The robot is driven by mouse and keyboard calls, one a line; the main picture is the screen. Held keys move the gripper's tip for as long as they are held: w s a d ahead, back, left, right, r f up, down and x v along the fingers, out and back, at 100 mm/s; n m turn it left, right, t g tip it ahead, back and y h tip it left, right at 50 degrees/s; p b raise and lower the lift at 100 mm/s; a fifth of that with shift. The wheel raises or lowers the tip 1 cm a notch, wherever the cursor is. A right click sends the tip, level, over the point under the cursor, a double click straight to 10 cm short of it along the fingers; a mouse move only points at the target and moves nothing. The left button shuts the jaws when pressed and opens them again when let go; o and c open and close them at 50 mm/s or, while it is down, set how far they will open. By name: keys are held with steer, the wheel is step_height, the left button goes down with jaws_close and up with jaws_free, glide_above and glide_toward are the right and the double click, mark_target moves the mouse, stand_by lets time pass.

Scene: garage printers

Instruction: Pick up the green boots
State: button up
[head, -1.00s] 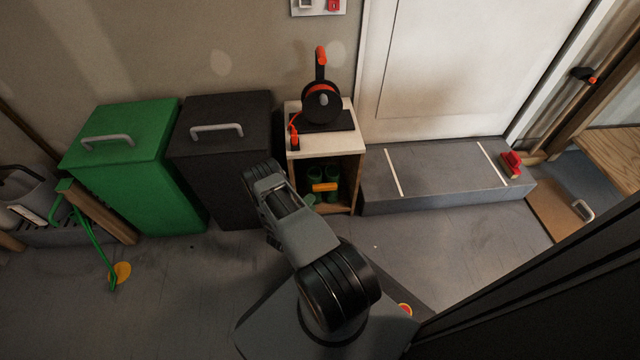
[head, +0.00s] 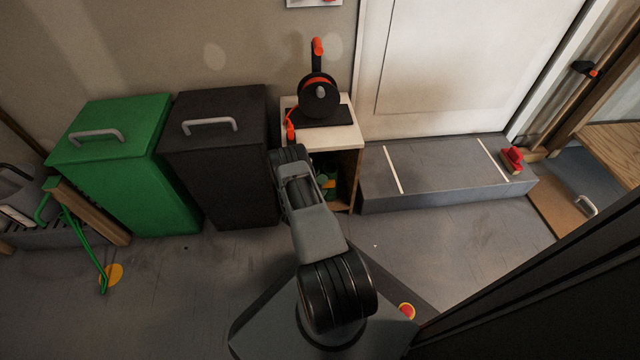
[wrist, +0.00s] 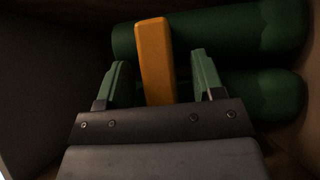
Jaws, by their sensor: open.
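The green boots (wrist: 235,36) lie across the upper and right part of the wrist view, one above the other, inside a dark compartment. An orange piece (wrist: 155,60) stands across them. My gripper (wrist: 157,75) is open, with one finger on each side of the orange piece; I cannot tell whether the fingers touch it. In the head view the boots (head: 329,182) show only partly inside the small cabinet (head: 345,137), mostly hidden behind my arm.
A black reel with an orange handle (head: 319,97) stands on the cabinet. Black (head: 222,165) and green (head: 130,180) bins stand to its left. A grey step (head: 440,172) with a red brush (head: 512,158) is to its right. Cabinet walls enclose the boots closely.

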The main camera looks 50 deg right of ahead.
jaws_close()
stand_by(0.6)
steer(key=shift+r, duration=0.1)
